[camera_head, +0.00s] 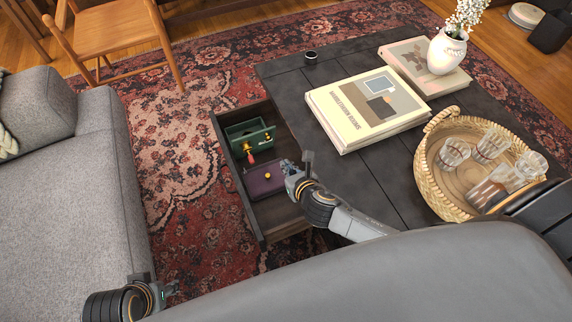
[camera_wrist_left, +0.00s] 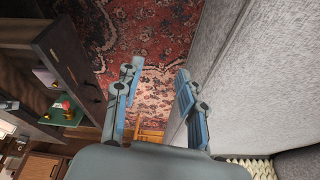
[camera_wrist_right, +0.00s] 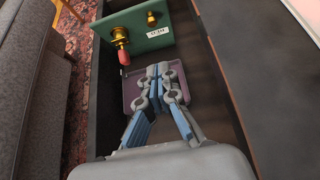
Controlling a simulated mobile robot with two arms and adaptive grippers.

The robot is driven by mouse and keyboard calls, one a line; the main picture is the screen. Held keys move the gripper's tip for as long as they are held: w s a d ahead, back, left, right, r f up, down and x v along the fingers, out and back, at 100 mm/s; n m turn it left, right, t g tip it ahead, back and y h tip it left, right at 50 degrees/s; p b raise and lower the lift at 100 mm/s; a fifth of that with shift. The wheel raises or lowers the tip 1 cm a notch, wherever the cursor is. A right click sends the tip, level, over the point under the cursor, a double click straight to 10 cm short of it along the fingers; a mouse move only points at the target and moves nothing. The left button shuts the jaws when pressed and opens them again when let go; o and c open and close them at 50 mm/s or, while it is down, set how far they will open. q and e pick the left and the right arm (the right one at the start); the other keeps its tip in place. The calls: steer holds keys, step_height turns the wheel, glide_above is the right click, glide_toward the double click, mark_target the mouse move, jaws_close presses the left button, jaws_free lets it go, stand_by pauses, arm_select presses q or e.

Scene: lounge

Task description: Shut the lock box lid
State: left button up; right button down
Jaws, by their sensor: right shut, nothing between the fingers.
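In the head view a green box-like piece (camera_head: 250,132) with brass knobs and a red handle (camera_head: 251,159) is in the open drawer. A purple piece (camera_head: 264,180) with a brass knob lies nearer. I cannot tell which part is the lock box lid. In the right wrist view the green face (camera_wrist_right: 145,28) bears a white label, and the purple piece (camera_wrist_right: 132,92) is partly hidden by my fingers. My right gripper (camera_head: 285,166) is shut and empty, above the purple piece at the drawer's right side. My left gripper (camera_wrist_left: 158,75) is open and empty, beside the sofa.
The drawer (camera_head: 252,224) extends from a dark table (camera_head: 290,78). The table bears books (camera_head: 365,108), a white vase (camera_head: 447,52) and a basket (camera_head: 430,180) of glasses. A grey sofa (camera_head: 105,190) stands left. Patterned rug (camera_head: 175,150) lies clear between sofa and drawer.

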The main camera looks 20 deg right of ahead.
steer(key=b+x, duration=0.3)
steer(key=x, duration=0.5)
steer(key=shift+f, duration=0.2)
arm_select(q)
steer(key=w+r+t, duration=0.1)
steer(key=w+d+r+t, duration=0.1)
steer(key=w, duration=0.1)
steer(key=shift+w+h, duration=0.2)
steer(key=shift+h, duration=0.1)
arm_select(e)
steer(key=w, duration=0.1)
steer(key=w+r, duration=0.1)
steer(key=w, duration=0.1)
steer(key=shift+w+r, duration=0.25)
steer(key=shift+r, duration=0.05)
arm_select(q)
steer(key=shift+s, duration=0.1)
